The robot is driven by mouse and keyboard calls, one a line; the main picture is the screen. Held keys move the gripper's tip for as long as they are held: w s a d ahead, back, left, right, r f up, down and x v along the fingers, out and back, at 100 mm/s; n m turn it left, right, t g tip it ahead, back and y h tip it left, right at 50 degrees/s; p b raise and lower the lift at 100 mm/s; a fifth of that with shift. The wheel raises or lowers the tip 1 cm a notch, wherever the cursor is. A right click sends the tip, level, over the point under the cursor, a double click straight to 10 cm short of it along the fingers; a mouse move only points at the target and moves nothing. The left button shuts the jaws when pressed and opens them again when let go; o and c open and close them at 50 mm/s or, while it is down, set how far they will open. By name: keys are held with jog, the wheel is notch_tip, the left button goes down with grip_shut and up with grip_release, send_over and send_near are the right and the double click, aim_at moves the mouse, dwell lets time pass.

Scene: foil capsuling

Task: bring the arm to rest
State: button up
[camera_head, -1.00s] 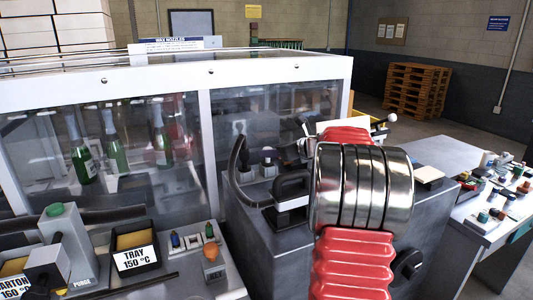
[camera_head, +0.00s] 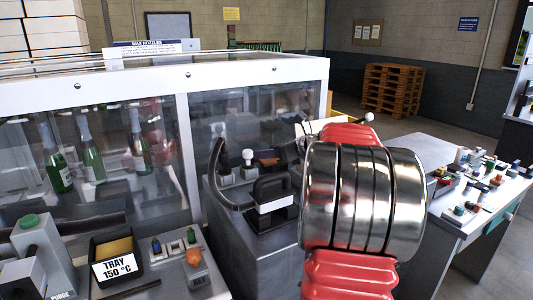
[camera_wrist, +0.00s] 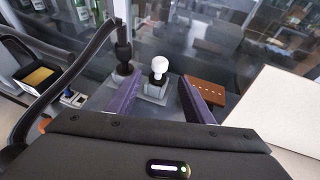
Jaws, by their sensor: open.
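My red and chrome arm (camera_head: 365,195) fills the right middle of the head view, raised in front of the grey machine bench. It hides my gripper there. In the wrist view my gripper (camera_wrist: 159,80) shows as two purple fingers standing apart, with nothing held between them. A white round knob (camera_wrist: 160,64) on a grey block shows beyond the gap between the fingers. I cannot tell how far it is from the fingertips.
A glass-fronted cabinet (camera_head: 185,75) with green bottles (camera_head: 55,160) stands at left. A black handle-shaped fixture (camera_head: 270,195) is on the bench. A black tray (camera_head: 118,258) sits front left. A cluttered table (camera_head: 450,235) is at right, with floor behind it.

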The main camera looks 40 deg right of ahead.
dwell(0.4)
jog(key=s+a+f+n+g+y, duration=0.15)
jog(key=a+n, duration=0.65)
jog(key=a, duration=0.8)
jog(key=s+a+n+g+y, duration=0.1)
jog(key=a+n+g+y, duration=0.15)
jog(key=a+n, duration=0.9)
jog(key=s+a+f+n+g+h, duration=0.2)
jog(key=s+a+f+n, duration=0.3)
jog(key=s+a+n, duration=0.3)
jog(key=s+a+f+n+g+h, duration=0.1)
jog(key=s+a+f+n, duration=0.4)
jog(key=s, duration=0.8)
jog(key=a+n+g, duration=0.1)
jog(key=a+n, duration=0.2)
jog(key=a, duration=0.1)
jog(key=shift+s+a+n+h, duration=0.15)
jog(key=shift+s+n+h, duration=0.15)
jog(key=shift+n+h, duration=0.1)
